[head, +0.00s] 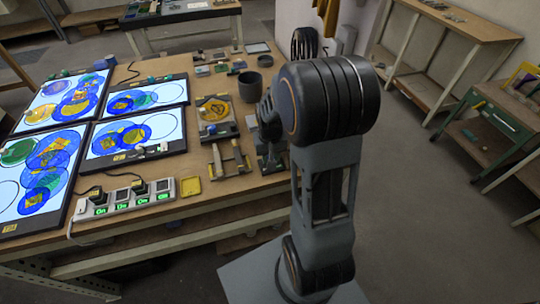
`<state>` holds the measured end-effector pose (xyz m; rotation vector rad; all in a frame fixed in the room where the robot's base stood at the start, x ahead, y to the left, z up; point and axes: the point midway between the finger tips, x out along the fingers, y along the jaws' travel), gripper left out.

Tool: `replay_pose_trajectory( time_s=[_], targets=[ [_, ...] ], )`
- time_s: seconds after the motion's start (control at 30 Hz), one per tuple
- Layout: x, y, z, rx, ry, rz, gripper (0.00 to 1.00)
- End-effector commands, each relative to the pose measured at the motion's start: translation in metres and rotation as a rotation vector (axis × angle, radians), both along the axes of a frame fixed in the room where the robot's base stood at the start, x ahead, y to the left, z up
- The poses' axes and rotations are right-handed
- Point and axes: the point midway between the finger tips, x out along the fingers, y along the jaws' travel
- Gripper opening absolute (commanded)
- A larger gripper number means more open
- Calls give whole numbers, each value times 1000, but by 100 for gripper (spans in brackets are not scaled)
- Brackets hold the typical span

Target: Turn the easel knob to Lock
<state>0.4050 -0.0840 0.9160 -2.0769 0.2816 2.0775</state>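My arm stands in the foreground, and its dark end reaches down over the table's right edge. My gripper (268,128) is partly hidden behind my own arm, and I cannot tell whether its fingers are open or shut. Below and beside it is a dark stand-like object (272,157), mostly covered by the arm. A small board with a yellow-orange round piece (215,109) lies left of the gripper, apart from it. I cannot make out the easel knob or its Lock mark; it is too small or hidden.
The wooden table (220,188) holds several lit panels (138,131) with blue circles at left. A power strip (125,197) with green lights, a yellow tray (190,187), wooden-handled tools (230,158) and a dark cup (250,86) are there too. Open floor (430,230) lies right.

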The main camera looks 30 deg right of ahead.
Motion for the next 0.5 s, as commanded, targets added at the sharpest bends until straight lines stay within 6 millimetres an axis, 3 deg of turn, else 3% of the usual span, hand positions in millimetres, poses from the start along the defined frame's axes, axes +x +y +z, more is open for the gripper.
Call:
replay_pose_trajectory(
  time_s=[0.43,0.47,0.5],
  targets=[
    [1,0,1,-1,-2,12,7],
    [1,0,1,-1,-2,12,32],
    [0,0,1,-1,-2,12,36]
  ],
)
